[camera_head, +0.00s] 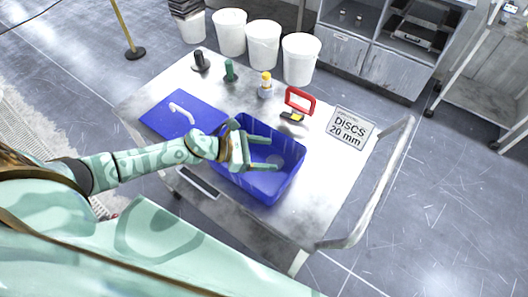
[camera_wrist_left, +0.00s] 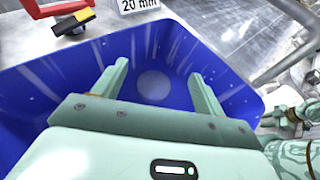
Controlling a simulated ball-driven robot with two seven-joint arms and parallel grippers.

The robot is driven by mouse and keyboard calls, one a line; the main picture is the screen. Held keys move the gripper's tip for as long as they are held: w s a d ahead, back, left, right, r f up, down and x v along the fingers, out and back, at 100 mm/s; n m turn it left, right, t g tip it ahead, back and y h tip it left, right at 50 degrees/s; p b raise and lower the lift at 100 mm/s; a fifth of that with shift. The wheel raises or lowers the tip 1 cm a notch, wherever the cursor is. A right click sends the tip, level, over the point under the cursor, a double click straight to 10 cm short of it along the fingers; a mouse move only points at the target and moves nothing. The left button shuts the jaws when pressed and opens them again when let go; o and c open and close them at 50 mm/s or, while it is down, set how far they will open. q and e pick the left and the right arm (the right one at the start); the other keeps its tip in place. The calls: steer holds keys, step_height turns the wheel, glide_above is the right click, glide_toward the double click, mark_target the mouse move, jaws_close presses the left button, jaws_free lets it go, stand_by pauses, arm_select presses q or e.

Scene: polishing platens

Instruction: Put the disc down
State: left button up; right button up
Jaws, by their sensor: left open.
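A round, pale disc (camera_wrist_left: 153,86) lies flat on the floor of the blue bin (camera_wrist_left: 50,85) in the left wrist view. I cannot make it out in the head view. The blue bin (camera_head: 270,192) stands on the cart top. My left gripper (camera_head: 273,153) is over the bin, its fingers apart with nothing between them. In the left wrist view its fingers (camera_wrist_left: 158,70) frame the disc from above, apart from it.
White buckets (camera_head: 263,45) stand behind. A rail (camera_head: 385,190) edges the right side; the cart top right of the bin is clear.

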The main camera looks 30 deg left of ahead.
arm_select(q)
steer(key=shift+r, duration=0.1)
steer(key=shift+r+p, duration=0.3)
steer(key=shift+p, duration=0.15)
steer(key=shift+a+r+p, duration=0.15)
steer(key=shift+r+p, duration=0.35)
steer(key=v, duration=1.1)
steer(key=shift+s+a+b, duration=0.25)
steer(key=shift+b, duration=0.15)
steer(key=shift+d+f, duration=0.1)
steer(key=shift+f, duration=0.05)
